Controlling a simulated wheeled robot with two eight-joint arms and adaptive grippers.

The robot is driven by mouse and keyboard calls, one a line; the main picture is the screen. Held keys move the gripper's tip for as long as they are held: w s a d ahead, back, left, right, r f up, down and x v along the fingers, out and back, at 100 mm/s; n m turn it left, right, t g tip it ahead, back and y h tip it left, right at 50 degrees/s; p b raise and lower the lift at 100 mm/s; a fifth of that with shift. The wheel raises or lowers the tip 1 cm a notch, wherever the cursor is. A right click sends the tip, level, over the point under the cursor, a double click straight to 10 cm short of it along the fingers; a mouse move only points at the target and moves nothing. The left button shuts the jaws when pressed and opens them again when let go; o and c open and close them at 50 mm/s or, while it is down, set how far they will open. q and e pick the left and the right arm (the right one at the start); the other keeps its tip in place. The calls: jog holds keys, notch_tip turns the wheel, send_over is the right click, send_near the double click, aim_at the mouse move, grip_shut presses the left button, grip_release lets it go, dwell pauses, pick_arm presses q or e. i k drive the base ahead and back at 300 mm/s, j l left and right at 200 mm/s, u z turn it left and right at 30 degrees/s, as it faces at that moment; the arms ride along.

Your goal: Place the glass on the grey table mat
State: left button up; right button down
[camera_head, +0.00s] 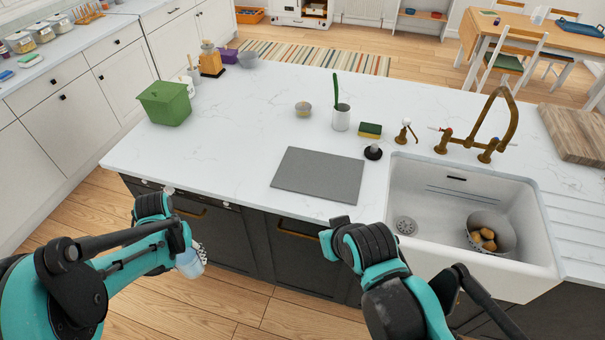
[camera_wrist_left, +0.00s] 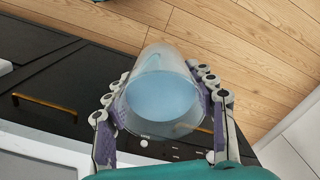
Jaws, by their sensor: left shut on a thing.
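The glass (camera_wrist_left: 165,95) is clear with a bluish base, and my left gripper (camera_wrist_left: 165,112) is shut around its sides in the left wrist view. In the head view, the glass (camera_head: 189,263) shows below my left gripper (camera_head: 193,250), in front of the island's dark cabinets and lower than the countertop. The grey table mat (camera_head: 318,176) lies flat and bare on the white countertop, to the right of and beyond the glass. My right arm reaches in at lower right with its gripper (camera_head: 345,230) near the counter's front edge; its fingers are hidden.
The white countertop (camera_head: 230,135) is clear left of the mat. A black stopper (camera_head: 373,152), a sponge (camera_head: 370,130) and a white cup (camera_head: 341,118) stand behind the mat. A sink (camera_head: 450,200) with a pot is at right; a green bin (camera_head: 165,104) is at far left.

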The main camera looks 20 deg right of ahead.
aim_at(338, 176)
jog(key=j+z, duration=0.1)
jog(key=z, duration=0.35)
jog(key=j+z, duration=0.1)
jog(key=z, duration=0.85)
